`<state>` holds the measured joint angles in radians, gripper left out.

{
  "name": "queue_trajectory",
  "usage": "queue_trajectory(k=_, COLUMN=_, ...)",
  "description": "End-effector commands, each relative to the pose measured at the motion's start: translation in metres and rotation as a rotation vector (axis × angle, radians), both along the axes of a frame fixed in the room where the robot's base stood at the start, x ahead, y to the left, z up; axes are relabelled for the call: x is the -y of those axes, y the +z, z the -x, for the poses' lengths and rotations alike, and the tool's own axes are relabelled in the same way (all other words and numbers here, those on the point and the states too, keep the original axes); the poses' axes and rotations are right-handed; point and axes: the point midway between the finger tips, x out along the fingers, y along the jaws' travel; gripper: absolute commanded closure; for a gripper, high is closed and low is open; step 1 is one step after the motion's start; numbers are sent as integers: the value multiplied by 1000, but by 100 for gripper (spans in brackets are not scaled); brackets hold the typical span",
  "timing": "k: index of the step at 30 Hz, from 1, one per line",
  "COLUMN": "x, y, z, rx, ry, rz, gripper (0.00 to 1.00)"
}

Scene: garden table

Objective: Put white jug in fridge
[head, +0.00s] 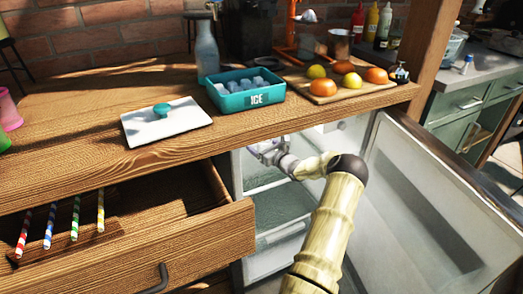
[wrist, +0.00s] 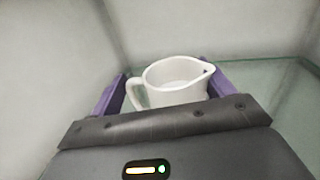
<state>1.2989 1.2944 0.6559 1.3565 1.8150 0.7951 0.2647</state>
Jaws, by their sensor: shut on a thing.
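The white jug (wrist: 172,88) shows in the wrist view, upright, with its handle at the left and spout at the right. My gripper (wrist: 165,92) has its purple fingers on either side of the jug and is shut on it. The open fridge (head: 268,215) is under the counter in the head view, and my arm reaches into its upper part. My gripper is partly hidden there, and I cannot make out the jug in that view. A glass shelf (wrist: 262,90) lies around the jug; I cannot tell whether the jug touches it.
The fridge door (head: 415,200) stands open at the right. An open drawer (head: 215,245) with striped sticks (head: 75,217) is at the left. The counter above holds a teal ice box (head: 230,103), a white lid (head: 175,130), a bottle (head: 207,55) and a fruit board (head: 375,88).

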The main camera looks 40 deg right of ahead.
Motion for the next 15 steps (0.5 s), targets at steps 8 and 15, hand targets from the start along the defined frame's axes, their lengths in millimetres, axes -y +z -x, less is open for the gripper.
queue_trajectory(k=8, x=0, y=-10, z=0, rx=2, ry=0, rz=2, gripper=50)
queue_trajectory(k=15, x=0, y=-14, z=0, rx=0, ry=0, rz=1, gripper=17)
